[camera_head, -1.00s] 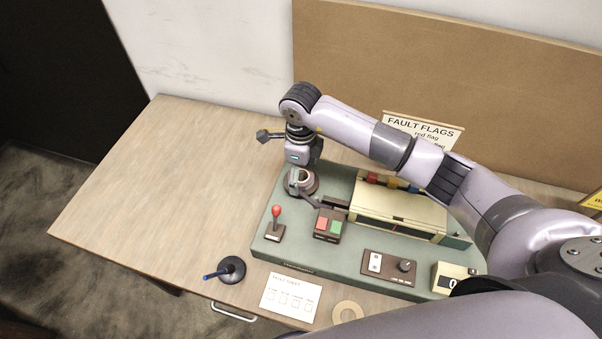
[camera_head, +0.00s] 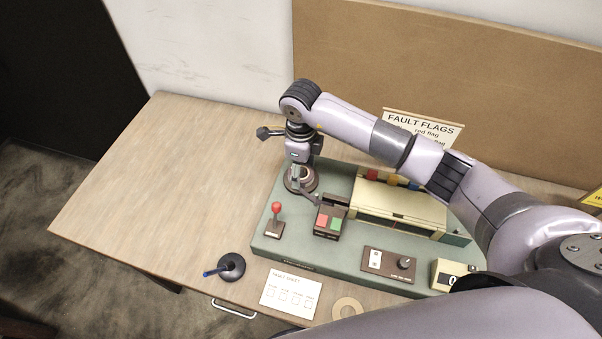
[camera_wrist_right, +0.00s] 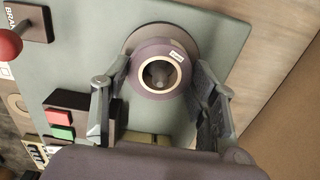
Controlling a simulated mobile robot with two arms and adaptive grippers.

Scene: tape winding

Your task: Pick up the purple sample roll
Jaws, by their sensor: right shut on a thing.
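The purple sample roll (camera_wrist_right: 147,53) has a pale core and a small white label. It sits around a post over a round grey-brown base on the green machine bed, in the right wrist view. My right gripper (camera_wrist_right: 161,72) points down over it, one finger on each side, shut on the roll. In the head view the right gripper (camera_head: 301,180) is at the back left corner of the machine (camera_head: 340,260), and its fingers partly hide the roll. My left gripper is not in view.
A red-knobbed lever (camera_head: 276,209) and a red and green button box (camera_head: 329,221) stand close to the gripper. A cream cover (camera_head: 400,205) lies to the right. A dark round stand (camera_head: 231,267) and fault sheet (camera_head: 290,292) are in front. The left tabletop is clear.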

